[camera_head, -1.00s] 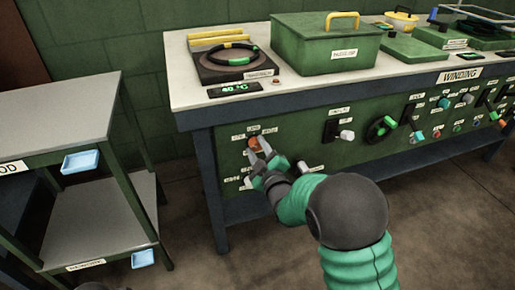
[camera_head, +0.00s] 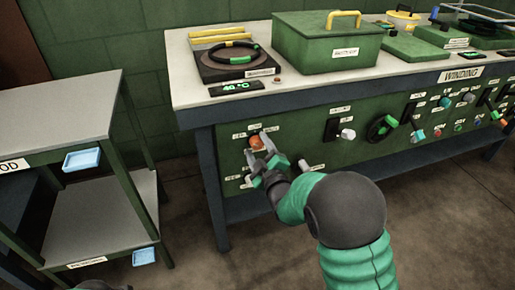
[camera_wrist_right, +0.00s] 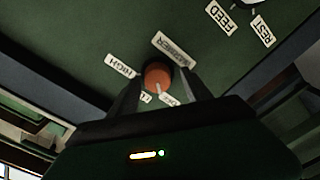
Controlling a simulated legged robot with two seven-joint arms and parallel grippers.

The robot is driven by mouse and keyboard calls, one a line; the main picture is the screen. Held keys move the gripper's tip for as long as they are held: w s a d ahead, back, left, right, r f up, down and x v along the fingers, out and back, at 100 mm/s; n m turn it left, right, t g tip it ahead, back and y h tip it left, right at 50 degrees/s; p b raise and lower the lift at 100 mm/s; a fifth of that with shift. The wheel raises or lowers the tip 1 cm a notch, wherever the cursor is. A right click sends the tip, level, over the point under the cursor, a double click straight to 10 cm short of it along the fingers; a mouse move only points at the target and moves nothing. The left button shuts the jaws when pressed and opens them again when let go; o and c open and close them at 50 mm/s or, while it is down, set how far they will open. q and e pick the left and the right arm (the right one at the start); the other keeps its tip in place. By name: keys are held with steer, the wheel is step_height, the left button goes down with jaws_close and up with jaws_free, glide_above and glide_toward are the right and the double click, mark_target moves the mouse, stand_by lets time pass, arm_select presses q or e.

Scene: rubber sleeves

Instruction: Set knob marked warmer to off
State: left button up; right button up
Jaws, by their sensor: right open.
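The warmer knob is a round orange knob (camera_head: 256,142) on the left of the green bench front. In the right wrist view the orange knob (camera_wrist_right: 158,76) has a pale pointer mark on its lower side. A WARMER label (camera_wrist_right: 173,48) and a HIGH label (camera_wrist_right: 119,66) sit around it, with smaller labels partly hidden below. My right gripper (camera_head: 260,154) is open, its fingers on either side of the knob; the right wrist view shows the two fingers (camera_wrist_right: 160,88) straddling it. Contact cannot be told. My left gripper is not in view.
A black lever (camera_head: 331,130), a dark round wheel (camera_head: 381,128) and several other knobs line the panel to the right. A display (camera_head: 235,88) reading about 40 °C lies on the bench top (camera_head: 190,72). A grey shelf unit (camera_head: 60,115) stands at left.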

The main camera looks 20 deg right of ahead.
steer(key=s+p, duration=1.4)
steer(key=s, duration=0.3)
steer(key=shift+d, duration=0.3)
steer(key=shift+w, duration=0.1)
